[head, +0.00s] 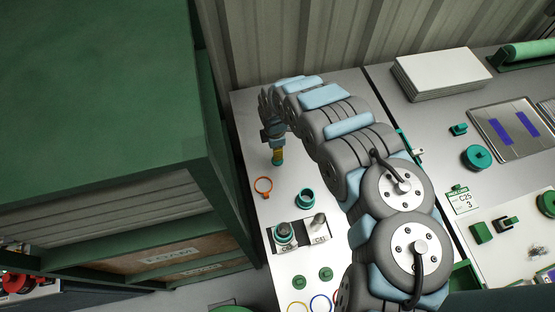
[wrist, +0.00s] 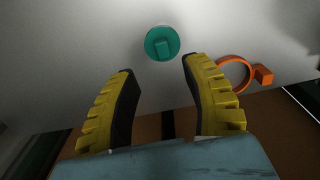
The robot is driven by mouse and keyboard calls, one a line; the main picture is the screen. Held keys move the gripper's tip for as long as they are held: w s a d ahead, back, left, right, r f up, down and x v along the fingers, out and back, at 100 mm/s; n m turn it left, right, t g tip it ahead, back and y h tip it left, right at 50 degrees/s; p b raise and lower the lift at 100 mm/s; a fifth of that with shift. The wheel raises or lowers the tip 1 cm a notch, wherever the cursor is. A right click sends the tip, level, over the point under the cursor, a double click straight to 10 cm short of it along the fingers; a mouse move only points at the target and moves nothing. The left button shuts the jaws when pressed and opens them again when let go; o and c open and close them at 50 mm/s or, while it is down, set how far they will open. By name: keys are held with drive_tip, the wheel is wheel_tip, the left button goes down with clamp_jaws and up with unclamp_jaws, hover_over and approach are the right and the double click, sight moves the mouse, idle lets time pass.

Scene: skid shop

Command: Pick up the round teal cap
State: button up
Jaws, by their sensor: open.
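A round teal cap (wrist: 162,43) with a raised grip bar lies on the light table top in the wrist view, just beyond my fingertips. In the head view a bit of teal (head: 277,162) shows right at the fingertips, mostly hidden by them. My gripper (wrist: 158,66) is open, its two yellow ridged fingers spread with nothing between them. The cap is ahead of the gap between the fingers. In the head view my gripper (head: 278,152) points down at the table's far left part. A similar round teal piece (head: 477,157) lies on the right table.
An orange ring clamp (wrist: 236,74) lies right of the cap; it also shows in the head view (head: 263,186). A teal ring (head: 306,197) and a fixture with grey knobs (head: 284,235) stand nearer. A green cabinet (head: 100,90) stands left, a corrugated wall (head: 300,40) behind.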

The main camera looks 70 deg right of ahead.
drive_tip(key=shift+s+f+b, duration=0.2)
drive_tip(key=shift+f, duration=0.7)
drive_tip(key=shift+s+f+b, duration=0.2)
drive_tip(key=shift+f, duration=1.75)
drive_tip(key=c, duration=0.8)
